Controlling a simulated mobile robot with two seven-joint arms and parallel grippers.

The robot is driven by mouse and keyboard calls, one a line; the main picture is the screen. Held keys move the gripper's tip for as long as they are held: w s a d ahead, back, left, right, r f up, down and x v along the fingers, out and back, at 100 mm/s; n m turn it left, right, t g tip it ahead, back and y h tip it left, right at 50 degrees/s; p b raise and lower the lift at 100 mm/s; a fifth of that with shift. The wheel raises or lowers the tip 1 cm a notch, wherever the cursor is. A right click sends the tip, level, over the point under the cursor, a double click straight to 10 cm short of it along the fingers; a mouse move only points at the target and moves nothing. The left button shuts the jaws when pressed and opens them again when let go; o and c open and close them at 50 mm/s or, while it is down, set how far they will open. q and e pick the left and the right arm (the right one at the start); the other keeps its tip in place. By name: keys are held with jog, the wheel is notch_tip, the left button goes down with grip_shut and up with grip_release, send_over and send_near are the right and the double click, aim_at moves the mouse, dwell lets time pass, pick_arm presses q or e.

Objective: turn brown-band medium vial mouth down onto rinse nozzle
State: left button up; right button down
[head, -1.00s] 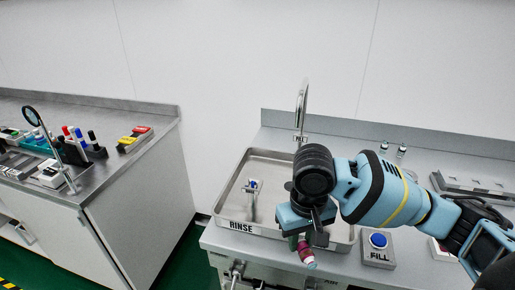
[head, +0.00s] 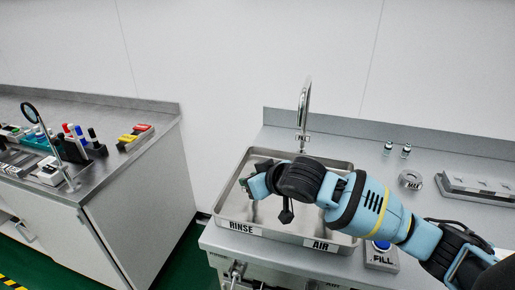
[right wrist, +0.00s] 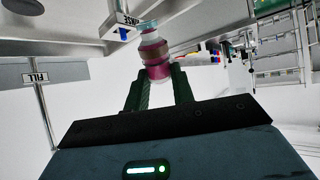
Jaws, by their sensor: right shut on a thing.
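The vial (right wrist: 154,52) shows in the right wrist view between the fingertips of my right gripper (right wrist: 160,82). It has a pink body, a brownish band and a pale, clear narrower end pointing away from the gripper. My right gripper is shut on it. In the head view my right gripper (head: 247,187) is over the left part of the rinse basin (head: 228,210), and the vial is mostly hidden there. A blue-tipped fitting (right wrist: 124,34) by the RINSE sign appears just left of the vial in the wrist view; whether they touch cannot be told. My left gripper is out of view.
The basin carries RINSE and AIR labels, with a curved tap (head: 304,105) behind it. A FILL button (head: 382,247) is at its right. Two small vials (head: 397,149), a round MAX piece (head: 410,179) and a grey rack (head: 475,188) stand further right. A separate bench (head: 130,165) is left.

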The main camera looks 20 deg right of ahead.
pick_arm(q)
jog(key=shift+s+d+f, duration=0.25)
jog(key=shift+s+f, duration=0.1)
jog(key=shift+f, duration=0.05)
pick_arm(e)
jog(key=w+d+r+n+t+y, duration=0.1)
jog(key=w+d+r+t+y, duration=0.2)
jog(key=w+r+t+y, duration=0.1)
jog(key=shift+w+d+r+t, duration=0.2)
jog(key=shift+w+r+t, duration=0.3)
jog(key=shift+w, duration=0.55)
pick_arm(q)
jog(key=shift+b, duration=0.3)
pick_arm(e)
jog(key=shift+f, duration=0.2)
